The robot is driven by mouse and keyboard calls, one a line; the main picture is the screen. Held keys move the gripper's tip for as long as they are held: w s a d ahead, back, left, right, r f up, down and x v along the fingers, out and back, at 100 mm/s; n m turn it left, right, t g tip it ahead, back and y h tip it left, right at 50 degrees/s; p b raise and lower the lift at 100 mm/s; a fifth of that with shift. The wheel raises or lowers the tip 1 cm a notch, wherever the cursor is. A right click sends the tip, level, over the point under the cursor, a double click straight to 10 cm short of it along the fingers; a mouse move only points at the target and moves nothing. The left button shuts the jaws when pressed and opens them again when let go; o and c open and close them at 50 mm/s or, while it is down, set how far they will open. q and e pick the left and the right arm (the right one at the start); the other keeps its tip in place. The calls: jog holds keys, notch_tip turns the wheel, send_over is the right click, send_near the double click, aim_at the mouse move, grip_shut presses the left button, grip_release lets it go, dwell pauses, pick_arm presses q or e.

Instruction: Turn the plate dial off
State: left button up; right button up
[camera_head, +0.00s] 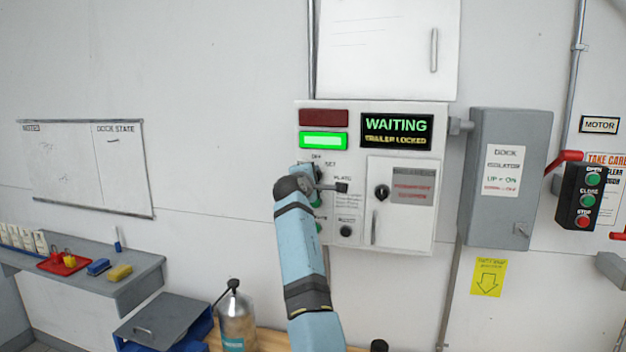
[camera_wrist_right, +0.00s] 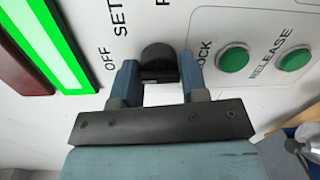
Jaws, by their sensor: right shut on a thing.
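The plate dial (camera_wrist_right: 158,62) is a dark round knob on the white control panel (camera_head: 408,241). In the right wrist view the labels OFF and SET lie to its left; I cannot tell which mark it points to. My right gripper (camera_wrist_right: 158,78) has one finger on each side of the dial and is shut on it. In the head view my right gripper (camera_head: 315,181) is at the panel's left part and mostly hides the dial. A lit green lamp (camera_head: 323,141) sits below an unlit red lamp (camera_head: 323,118). My left gripper is out of view.
Green LOCK (camera_wrist_right: 233,58) and RELEASE (camera_wrist_right: 295,60) buttons sit beside the dial. The panel display (camera_head: 397,130) reads WAITING, TRAILER LOCKED. A small door with a black knob (camera_head: 382,192) is to the right, then the grey isolator box (camera_head: 509,220). A metal bottle (camera_head: 236,320) stands below.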

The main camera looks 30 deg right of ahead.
jog(key=shift+r, duration=0.3)
jog(key=o, duration=0.7)
jog(key=shift+o, duration=0.9)
jog(key=shift+f, duration=0.2)
jog(key=b+v, duration=0.3)
jog(key=v, duration=1)
jog(key=shift+s+a, duration=0.2)
jog(key=shift+a, duration=0.1)
jog(key=shift+r, duration=0.1)
